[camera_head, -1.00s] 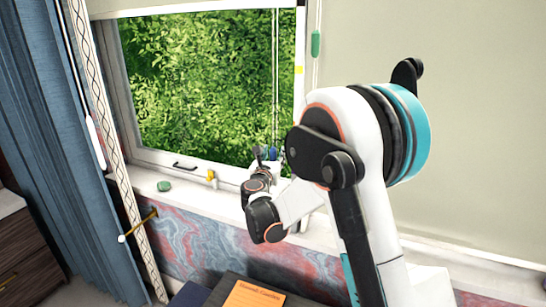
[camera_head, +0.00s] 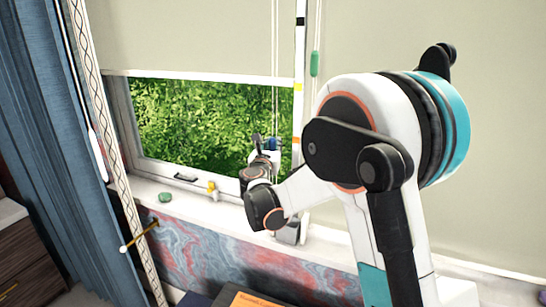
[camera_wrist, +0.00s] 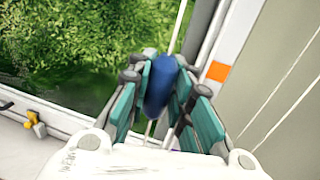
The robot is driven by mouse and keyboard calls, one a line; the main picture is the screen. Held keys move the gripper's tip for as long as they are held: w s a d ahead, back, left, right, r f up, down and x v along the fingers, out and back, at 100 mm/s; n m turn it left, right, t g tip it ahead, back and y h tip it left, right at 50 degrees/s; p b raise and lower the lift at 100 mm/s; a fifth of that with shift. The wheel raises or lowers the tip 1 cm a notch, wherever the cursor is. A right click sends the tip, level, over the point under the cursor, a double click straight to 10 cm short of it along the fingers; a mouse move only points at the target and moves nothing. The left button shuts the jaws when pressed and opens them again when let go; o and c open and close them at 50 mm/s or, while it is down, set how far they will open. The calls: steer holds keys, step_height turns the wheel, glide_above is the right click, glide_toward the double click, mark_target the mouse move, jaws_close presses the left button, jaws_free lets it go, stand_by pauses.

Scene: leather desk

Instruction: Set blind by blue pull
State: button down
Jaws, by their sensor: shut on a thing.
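The blue pull (camera_wrist: 159,86) hangs on a thin cord and sits between the teal finger pads of my gripper (camera_wrist: 160,92) in the wrist view. My gripper is shut on it. In the head view, my gripper (camera_head: 265,145) is in front of the lower right of the window, and the blue pull (camera_head: 273,143) shows only as a small patch there. The left blind (camera_head: 195,38) covers the upper part of the window, its straight bottom edge above the greenery.
A green pull (camera_head: 314,64) hangs on another cord before the right blind (camera_head: 490,160). A strip with coloured marks (camera_head: 299,55) stands between the blinds. The sill holds a green object (camera_head: 165,197) and a yellow fitting (camera_head: 212,188). A blue curtain (camera_head: 40,130) hangs at left.

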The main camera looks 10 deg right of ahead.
step_height(320, 180, up, 10)
steer(key=p, duration=0.3)
steer(key=shift+f, duration=0.25)
steer(key=c, duration=1.4)
jaws_free()
steer(key=shift+s+a, duration=0.15)
steer(key=shift+c, duration=0.2)
steer(key=v, duration=1.2)
steer(key=shift+r, duration=0.1)
